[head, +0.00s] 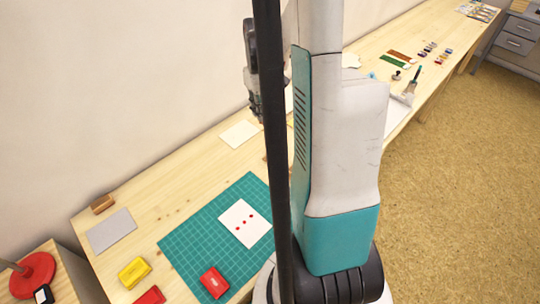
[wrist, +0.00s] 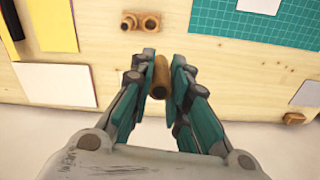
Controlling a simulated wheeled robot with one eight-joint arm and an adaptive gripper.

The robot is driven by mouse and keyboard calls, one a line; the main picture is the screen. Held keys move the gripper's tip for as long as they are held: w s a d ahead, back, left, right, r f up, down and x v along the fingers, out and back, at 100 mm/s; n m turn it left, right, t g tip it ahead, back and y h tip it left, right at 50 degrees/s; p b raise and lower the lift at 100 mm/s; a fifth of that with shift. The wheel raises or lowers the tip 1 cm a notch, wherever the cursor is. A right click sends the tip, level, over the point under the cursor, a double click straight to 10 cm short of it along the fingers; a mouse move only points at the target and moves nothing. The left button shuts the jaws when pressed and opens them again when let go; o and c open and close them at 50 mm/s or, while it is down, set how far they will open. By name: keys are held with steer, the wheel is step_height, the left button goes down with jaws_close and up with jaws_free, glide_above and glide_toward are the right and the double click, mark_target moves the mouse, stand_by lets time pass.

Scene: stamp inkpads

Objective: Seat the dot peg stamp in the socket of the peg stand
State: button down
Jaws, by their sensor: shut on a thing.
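In the wrist view my gripper (wrist: 160,66) is shut on a brown wooden cylinder, the dot peg stamp (wrist: 159,80). Its lower end and its dot face cannot be made out. A small wooden piece with a round socket, the peg stand (wrist: 150,22), lies ahead of the fingertips, near the top of the picture. The held stamp is apart from it. In the head view my gripper (head: 254,100) shows at the left of the dark column, partly hidden; neither stamp nor stand can be made out there.
A green cutting mat (head: 190,240) carries a white card (head: 232,223) with red dots. A yellow inkpad (head: 134,272) and a red inkpad (head: 214,282) lie nearby. A grey sheet (head: 110,231) and a small wooden block (head: 103,203) lie at the left. Bare wood surrounds the stand.

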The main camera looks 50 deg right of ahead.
steer(key=shift+s+d+r, duration=0.3)
steer(key=shift+s+d, duration=0.15)
steer(key=shift+d, duration=0.05)
steer(key=shift+s+d+r, duration=0.25)
steer(key=shift+s+d, duration=0.2)
steer(key=shift+d, duration=0.05)
step_height(320, 180, down, 20)
steer(key=b, duration=0.6)
steer(key=shift+r+b, duration=0.1)
steer(key=shift+b, duration=0.25)
steer(key=c, duration=1.5)
jaws_free()
steer(key=shift+c, duration=0.2)
steer(key=shift+f, duration=0.2)
step_height(320, 180, up, 14)
steer(key=p, duration=0.5)
steer(key=shift+w+p, duration=0.3)
steer(key=shift+w, duration=0.05)
steer(key=shift+a, duration=0.15)
